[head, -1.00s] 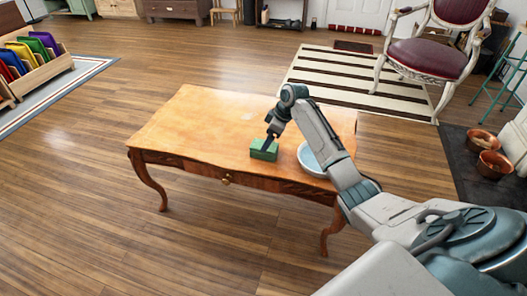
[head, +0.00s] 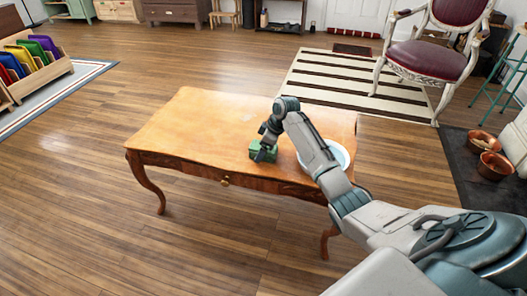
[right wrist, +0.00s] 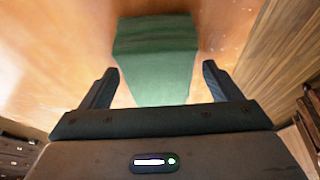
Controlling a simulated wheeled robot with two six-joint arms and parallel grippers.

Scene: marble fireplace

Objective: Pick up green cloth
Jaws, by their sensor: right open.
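The green cloth (head: 258,151) is a small folded block lying on the wooden table (head: 190,125), near its front edge. In the right wrist view the cloth (right wrist: 155,60) lies ahead of and between the two fingers. My right gripper (head: 263,155) is over the cloth in the head view and hides part of it. The right wrist view shows its fingers (right wrist: 157,82) spread apart, one on each side of the cloth, with nothing gripped. I cannot tell how far above the table the fingertips are. My left gripper is not in view.
A pale bowl (head: 339,153) stands on the table to the right of the cloth, partly behind my right arm. The left part of the tabletop is clear. A white and red chair (head: 432,58) and copper pots (head: 494,165) are on the floor further right.

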